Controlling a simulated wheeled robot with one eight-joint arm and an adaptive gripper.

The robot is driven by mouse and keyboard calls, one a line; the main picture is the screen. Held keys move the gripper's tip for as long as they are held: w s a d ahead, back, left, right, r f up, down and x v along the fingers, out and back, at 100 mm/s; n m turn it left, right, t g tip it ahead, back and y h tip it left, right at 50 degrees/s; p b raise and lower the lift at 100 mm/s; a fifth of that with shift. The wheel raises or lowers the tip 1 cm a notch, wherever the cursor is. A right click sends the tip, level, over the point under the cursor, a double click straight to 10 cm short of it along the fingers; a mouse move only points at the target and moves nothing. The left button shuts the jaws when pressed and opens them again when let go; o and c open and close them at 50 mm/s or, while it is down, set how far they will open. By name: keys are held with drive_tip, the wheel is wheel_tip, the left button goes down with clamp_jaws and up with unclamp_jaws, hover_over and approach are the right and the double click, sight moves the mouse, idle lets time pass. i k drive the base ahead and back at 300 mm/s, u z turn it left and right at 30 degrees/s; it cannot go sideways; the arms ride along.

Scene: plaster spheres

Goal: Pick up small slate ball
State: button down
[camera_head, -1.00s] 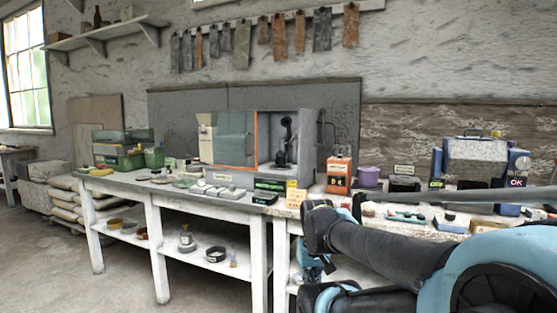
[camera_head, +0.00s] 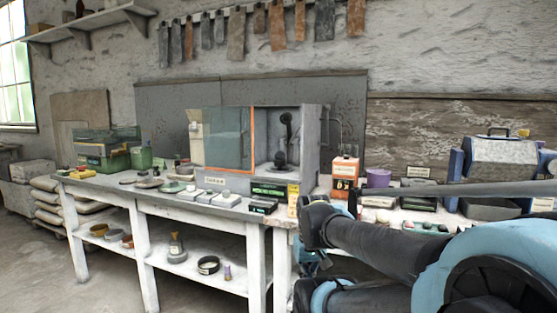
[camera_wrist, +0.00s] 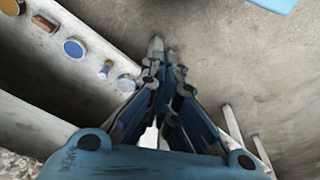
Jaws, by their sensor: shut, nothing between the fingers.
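I cannot pick out the small slate ball with certainty. A dark round object (camera_head: 280,158) sits in the open right half of the grey cabinet on the bench, but it is too small to name. Several low grey and greenish pieces (camera_head: 172,187) lie on the bench left of the cabinet. In the wrist view my gripper (camera_wrist: 164,48) is shut and empty, its fingertips over bare floor beside the bench's lower shelf. In the head view my arm crosses the lower right and hides part of the bench.
The white bench (camera_head: 200,231) carries the grey cabinet (camera_head: 309,145), an orange box (camera_head: 345,170), a purple pot (camera_head: 378,178) and a green crate (camera_head: 102,155). Its lower shelf (camera_wrist: 92,35) holds small jars and dishes. The floor (camera_wrist: 240,75) right of the gripper is mostly clear.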

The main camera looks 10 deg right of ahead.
sight(280, 155)
drive_tip(key=k, duration=0.65)
drive_tip(key=u, duration=0.1)
drive_tip(key=i, duration=0.95)
drive_tip(key=u, duration=0.65)
drive_tip(key=i, duration=0.65)
drive_tip(key=u, duration=0.35)
